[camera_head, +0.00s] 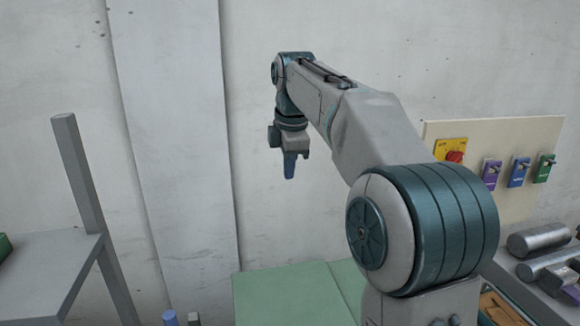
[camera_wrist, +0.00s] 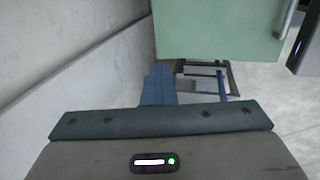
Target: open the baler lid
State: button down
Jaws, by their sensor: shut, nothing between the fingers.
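My gripper (camera_head: 289,168) points downward near the wall in the head view, above and behind a light green panel (camera_head: 285,298) at the bottom of the picture. Its blue fingers (camera_wrist: 158,84) are together and empty in the wrist view. A light green panel (camera_wrist: 215,32) with a metal handle (camera_wrist: 287,20) at its right edge shows in the wrist view, right of and beyond the fingers. This looks like the baler lid, but I cannot be certain. The fingers are apart from the handle.
A grey shelf frame (camera_head: 76,180) stands at the left. A board with a red button and coloured switches (camera_head: 495,160) is on the right, above metal cylinders (camera_head: 540,239) on a bench. The wall (camera_wrist: 70,50) is close beside my gripper. A dark metal frame (camera_wrist: 205,78) stands below.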

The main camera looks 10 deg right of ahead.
jog(key=c, duration=1.4)
grip_release()
jog(key=shift+r, duration=0.1)
jog(key=p+v, duration=0.2)
jog(key=v, duration=1.1)
jog(key=shift+r, duration=0.3)
